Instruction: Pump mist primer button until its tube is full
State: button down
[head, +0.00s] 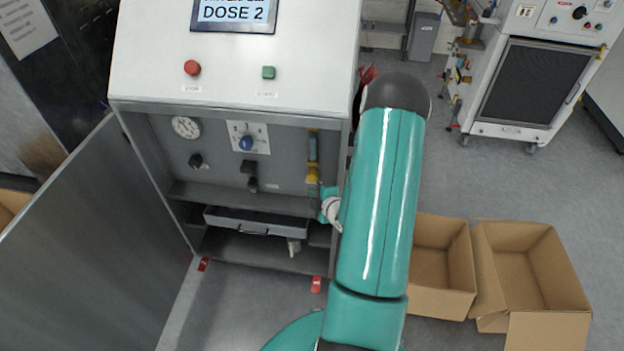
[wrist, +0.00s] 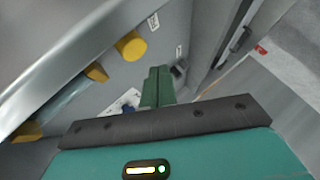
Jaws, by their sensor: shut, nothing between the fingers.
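The mist primer button is likely the round yellow knob (wrist: 130,45) sticking out of the grey panel in the wrist view. In the head view a yellow part (head: 312,175) shows just above my gripper. The tube (head: 312,150) runs upright above it between yellow fittings and looks bluish; its fill level is too small to tell. The tube also shows in the wrist view (wrist: 62,100), at an angle. My gripper (wrist: 158,74) is shut and empty. Its green fingertips are right of and below the yellow knob in the wrist picture, apart from it.
The cabinet recess holds a gauge (head: 186,127), a blue knob (head: 246,143) and black valve handles (head: 251,176). Red (head: 192,68) and green (head: 268,72) buttons sit above, under a display (head: 234,12) reading DOSE 2. An open door (head: 95,240) is left; cardboard boxes (head: 530,265) are right.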

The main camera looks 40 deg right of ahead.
jog(key=shift+s+a, duration=0.65)
jog(key=shift+a, duration=0.3)
jog(key=shift+r, duration=0.1)
jog(key=w+a+r+m+g, duration=0.25)
jog(key=a+r, duration=0.25)
jog(key=r, duration=0.6)
jog(key=w+a+r+m+g, duration=0.25)
jog(key=a+r, duration=0.35)
jog(key=r, duration=0.5)
jog(key=s+a+r+m+g+y, duration=0.1)
jog(key=s+a+r+m, duration=0.2)
jog(key=s+a+r, duration=0.4)
jog(key=s+a+r+m+g+y, duration=0.1)
jog(key=s+a+r, duration=0.5)
jog(key=s+a, duration=0.6)
jog(key=m+y, duration=0.1)
jog(key=m, duration=0.1)
jog(key=shift+s+a+r+m, duration=0.2)
jog(key=shift+a+r+m, duration=0.1)
jog(key=shift+r+m, duration=0.1)
jog(key=shift+w+d, duration=0.1)
